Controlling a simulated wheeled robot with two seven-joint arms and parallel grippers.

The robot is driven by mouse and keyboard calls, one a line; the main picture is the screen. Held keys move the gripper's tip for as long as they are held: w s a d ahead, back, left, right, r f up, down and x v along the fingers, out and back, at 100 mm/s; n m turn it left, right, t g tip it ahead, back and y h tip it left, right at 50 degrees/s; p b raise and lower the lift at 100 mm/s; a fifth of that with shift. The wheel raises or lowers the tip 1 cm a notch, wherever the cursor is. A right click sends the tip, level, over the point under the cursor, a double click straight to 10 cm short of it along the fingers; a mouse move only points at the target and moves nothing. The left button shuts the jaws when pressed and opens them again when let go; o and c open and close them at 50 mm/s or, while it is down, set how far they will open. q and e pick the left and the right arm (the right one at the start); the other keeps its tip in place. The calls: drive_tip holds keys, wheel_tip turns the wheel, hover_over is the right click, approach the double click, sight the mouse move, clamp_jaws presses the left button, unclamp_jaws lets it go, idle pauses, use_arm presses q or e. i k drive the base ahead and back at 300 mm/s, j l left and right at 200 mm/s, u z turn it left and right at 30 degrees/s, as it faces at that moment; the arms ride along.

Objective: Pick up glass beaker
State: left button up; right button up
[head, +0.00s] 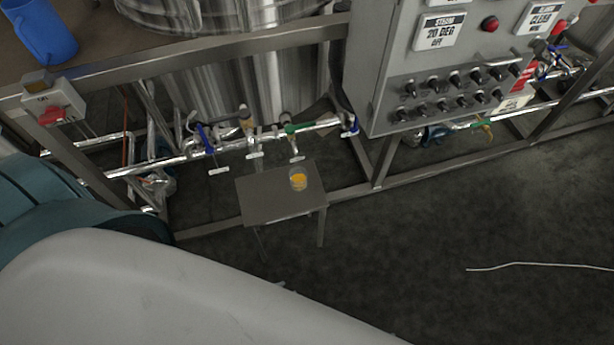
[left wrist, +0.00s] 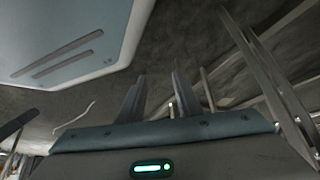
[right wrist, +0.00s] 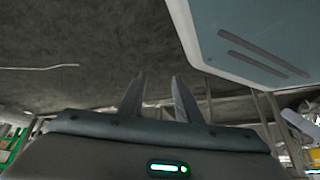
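The glass beaker (head: 298,179) is a small clear vessel with yellow-orange contents. It stands upright on a small grey metal stool (head: 262,204) in the head view. My left gripper (left wrist: 159,80) shows in the left wrist view with its two fingers apart and nothing between them. My right gripper (right wrist: 159,80) shows in the right wrist view, also with fingers apart and empty. Neither wrist view shows the beaker. In the head view my own pale arm covers the lower left, and I cannot make out either gripper clearly, so their distance to the beaker is unclear.
Behind the stool runs a metal frame with pipes and valves (head: 205,140) below a steel tank (head: 240,85). A grey control box (head: 440,70) hangs to the right. A blue jug (head: 40,32) stands at upper left. The dark floor (head: 470,230) at right is clear except for a white cable (head: 540,265).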

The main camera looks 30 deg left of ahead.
sight(298, 175)
drive_tip(key=k+j+z, duration=0.1)
drive_tip(key=j, duration=0.3)
drive_tip(key=k+j, duration=0.1)
drive_tip(key=j, duration=0.25)
drive_tip(key=k+j+z, duration=0.15)
drive_tip(key=j, duration=0.25)
drive_tip(key=k+j, duration=0.1)
drive_tip(key=j, duration=0.25)
drive_tip(key=k+j+z, duration=0.15)
drive_tip(key=j, duration=0.2)
